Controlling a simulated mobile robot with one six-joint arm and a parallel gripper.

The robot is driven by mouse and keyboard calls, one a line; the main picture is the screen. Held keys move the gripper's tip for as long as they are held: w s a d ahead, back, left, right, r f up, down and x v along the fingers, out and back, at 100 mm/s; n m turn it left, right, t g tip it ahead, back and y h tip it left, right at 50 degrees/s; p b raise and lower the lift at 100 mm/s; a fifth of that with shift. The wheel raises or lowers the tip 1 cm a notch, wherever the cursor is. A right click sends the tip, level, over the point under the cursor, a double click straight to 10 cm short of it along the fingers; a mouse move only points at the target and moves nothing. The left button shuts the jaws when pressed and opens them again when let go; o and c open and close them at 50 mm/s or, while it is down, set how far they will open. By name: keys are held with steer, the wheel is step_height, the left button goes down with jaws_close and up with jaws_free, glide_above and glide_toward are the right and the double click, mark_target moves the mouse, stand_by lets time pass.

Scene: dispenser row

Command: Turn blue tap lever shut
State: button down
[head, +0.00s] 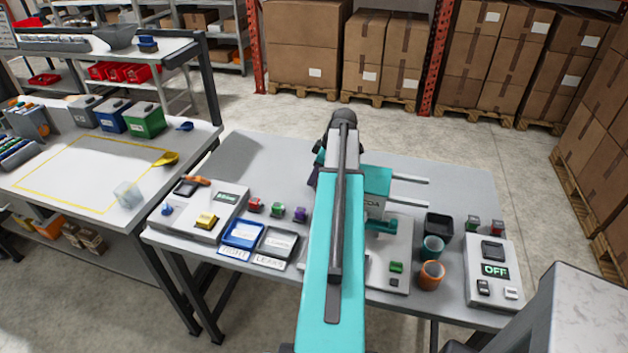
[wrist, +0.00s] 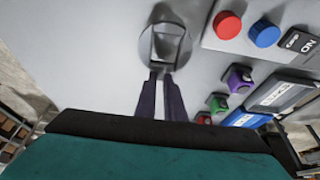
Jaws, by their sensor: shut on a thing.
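In the wrist view my gripper (wrist: 163,76) has its two dark purple fingers close together. It is shut on the near edge of a grey, round thing (wrist: 176,37) with a dark squarish frame inside; I cannot tell what it is. No blue tap lever can be clearly made out in either view. A teal dispenser (head: 377,185) with part of a label showing stands on the table. My teal arm hides part of it and most of my gripper in the head view. A round blue knob (wrist: 264,33) sits beside a red one (wrist: 228,24) on a panel.
Purple, green and red blocks and a blue tray (head: 243,233) lie left of my arm. A teal cup (head: 432,248), an orange cup (head: 431,275) and a panel reading OFF (head: 494,270) are at the right. The table's back is fairly clear.

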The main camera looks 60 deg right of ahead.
steer(key=shift+f, duration=0.95)
steer(key=c, duration=1.8)
jaws_free()
steer(key=shift+c, duration=0.2)
steer(key=shift+r, duration=0.15)
steer(key=b+v, duration=0.2)
steer(key=v, duration=0.9)
steer(key=shift+s+r+b, duration=0.2)
steer(key=shift+r+b, duration=0.1)
steer(key=shift+r, duration=0.05)
